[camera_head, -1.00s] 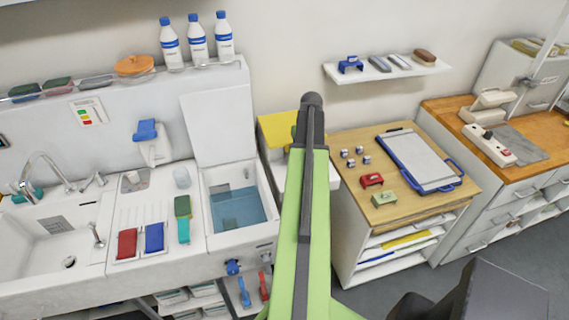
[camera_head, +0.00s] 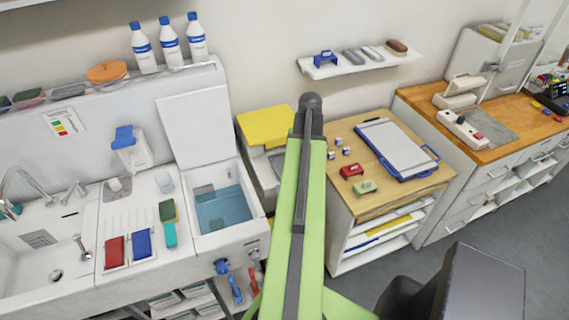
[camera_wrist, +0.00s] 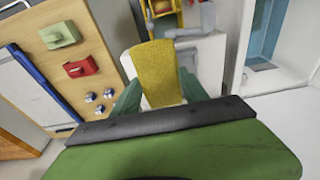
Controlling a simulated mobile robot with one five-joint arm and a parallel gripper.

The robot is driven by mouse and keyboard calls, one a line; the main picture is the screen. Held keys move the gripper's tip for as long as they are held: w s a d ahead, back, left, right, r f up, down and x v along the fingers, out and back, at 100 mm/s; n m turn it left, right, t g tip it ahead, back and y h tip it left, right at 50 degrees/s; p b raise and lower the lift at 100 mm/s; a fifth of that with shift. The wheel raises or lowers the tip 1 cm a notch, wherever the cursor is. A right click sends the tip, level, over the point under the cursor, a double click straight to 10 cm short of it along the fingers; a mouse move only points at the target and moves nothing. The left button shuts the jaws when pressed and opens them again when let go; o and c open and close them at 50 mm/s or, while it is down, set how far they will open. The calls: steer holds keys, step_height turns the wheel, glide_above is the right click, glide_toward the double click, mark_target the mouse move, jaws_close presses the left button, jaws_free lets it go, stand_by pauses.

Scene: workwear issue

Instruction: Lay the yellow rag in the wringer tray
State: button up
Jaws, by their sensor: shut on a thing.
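The yellow rag (camera_wrist: 157,72) shows in the wrist view as a flat textured piece between the two teal fingers of my gripper (camera_wrist: 157,95). My gripper is shut on it. Below the rag in that picture is a pale unit (camera_wrist: 208,62) between the desk and the sink unit. A yellow frame (camera_wrist: 163,22) with a red part stands beyond it. I cannot tell for sure which part is the wringer tray. In the head view my green arm hides the gripper, and I cannot make out the held rag there.
A flat yellow panel (camera_head: 264,126) tops the unit between sink and desk. The water basin (camera_head: 222,210) is left of my arm.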

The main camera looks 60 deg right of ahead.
steer(key=w+f+b, duration=0.1)
steer(key=w, duration=0.1)
steer(key=w+d+f+b, duration=0.1)
steer(key=w+f, duration=0.1)
steer(key=w, duration=0.1)
steer(key=w+f+b, duration=0.2)
steer(key=w, duration=0.1)
steer(key=shift+d+f, duration=0.2)
steer(key=shift+d, duration=0.1)
steer(key=shift+w, duration=0.3)
step_height(320, 180, down, 4)
steer(key=b, duration=0.4)
steer(key=shift+f, duration=0.15)
steer(key=shift+r, duration=0.2)
steer(key=shift+f, duration=0.15)
steer(key=o, duration=1.4)
steer(key=shift+c, duration=0.2)
step_height(320, 180, up, 12)
steer(key=s+a+p, duration=0.1)
steer(key=p, duration=1.1)
steer(key=shift+s, duration=0.25)
